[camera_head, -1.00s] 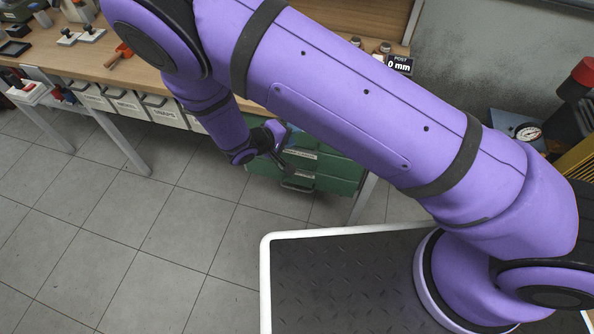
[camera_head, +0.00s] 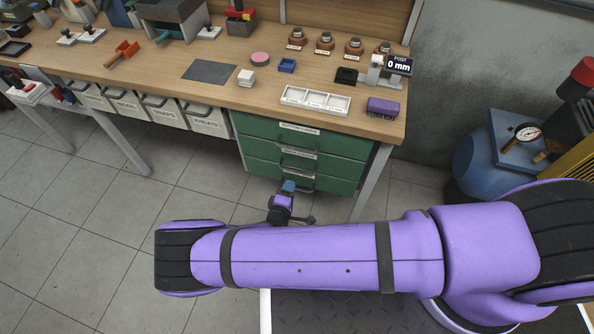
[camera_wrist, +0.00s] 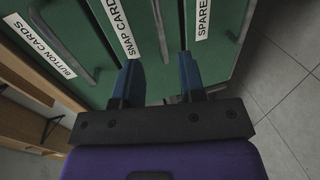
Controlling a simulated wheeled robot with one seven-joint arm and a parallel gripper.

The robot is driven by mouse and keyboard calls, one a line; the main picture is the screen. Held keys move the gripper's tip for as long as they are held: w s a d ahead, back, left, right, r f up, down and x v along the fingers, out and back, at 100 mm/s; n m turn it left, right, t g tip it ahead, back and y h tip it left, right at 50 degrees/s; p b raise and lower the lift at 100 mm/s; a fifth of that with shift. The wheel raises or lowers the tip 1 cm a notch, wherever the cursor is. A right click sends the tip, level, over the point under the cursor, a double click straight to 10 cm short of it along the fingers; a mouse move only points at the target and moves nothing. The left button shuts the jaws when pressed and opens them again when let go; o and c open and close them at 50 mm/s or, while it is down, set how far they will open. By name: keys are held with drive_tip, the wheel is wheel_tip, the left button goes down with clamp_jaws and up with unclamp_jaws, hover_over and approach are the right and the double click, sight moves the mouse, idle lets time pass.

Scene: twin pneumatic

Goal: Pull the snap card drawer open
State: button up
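The snap card drawer (camera_head: 340,166) is the middle drawer of the green cabinet and looks closed. My gripper (camera_head: 289,186) is in front of the cabinet's lower drawers in the head view. In the wrist view my gripper (camera_wrist: 160,62) points at the drawer fronts, its two blue fingers apart and empty. The snap card handle appears in line with the gap between them. I cannot tell whether the fingertips reach past it; nothing is gripped.
The button card drawer (camera_head: 340,137) is above and the spare drawer (camera_head: 335,184) below. The workbench (camera_head: 225,95) carries a white tray (camera_head: 315,101) and a purple brush (camera_head: 383,107). White bins (camera_head: 207,118) hang left of the cabinet. Tiled floor in front is clear.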

sight(297, 171)
drive_tip(key=x, duration=0.9)
drive_tip(key=shift+w+d, duration=0.1)
drive_tip(key=shift+w, duration=0.2)
clamp_jaws()
